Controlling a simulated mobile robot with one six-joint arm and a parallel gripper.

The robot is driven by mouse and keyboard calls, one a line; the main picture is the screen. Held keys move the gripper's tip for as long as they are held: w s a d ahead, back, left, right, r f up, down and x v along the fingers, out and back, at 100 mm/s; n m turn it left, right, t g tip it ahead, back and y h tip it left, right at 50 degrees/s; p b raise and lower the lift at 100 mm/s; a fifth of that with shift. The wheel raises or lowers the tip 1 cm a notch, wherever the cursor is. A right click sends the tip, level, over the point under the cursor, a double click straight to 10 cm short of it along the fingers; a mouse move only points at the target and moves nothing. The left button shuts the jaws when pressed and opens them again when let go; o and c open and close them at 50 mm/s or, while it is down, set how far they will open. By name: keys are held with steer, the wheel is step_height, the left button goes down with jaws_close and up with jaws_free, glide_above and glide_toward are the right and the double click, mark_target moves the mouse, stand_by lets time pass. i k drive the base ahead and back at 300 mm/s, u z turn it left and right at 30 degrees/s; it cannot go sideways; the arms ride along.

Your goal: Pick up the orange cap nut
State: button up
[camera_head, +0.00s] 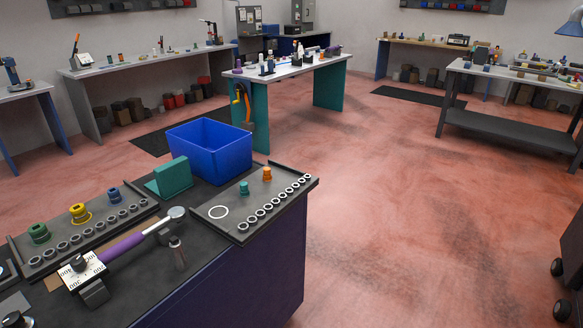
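The orange cap nut (267,174) stands upright on a dark tray (205,212) at the right end of the near workbench. A teal cap nut (244,188) stands close to its left and slightly nearer. A white ring (218,212) lies flat at the tray's left. My gripper is not in view.
A blue bin (210,148) stands behind the tray, with a teal block (170,177) beside it. A purple-handled tool (122,247) lies across the bench. Green (39,233), yellow (80,213) and blue (115,194) nuts stand left. Open red floor (400,230) lies right.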

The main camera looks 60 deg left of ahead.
mark_target(267, 174)
steer(key=u, duration=0.05)
steer(key=i, duration=0.15)
steer(key=z, duration=0.6)
steer(key=k, duration=0.15)
steer(key=u, duration=2.5)
steer(key=k, duration=0.25)
steer(key=u, duration=2.3)
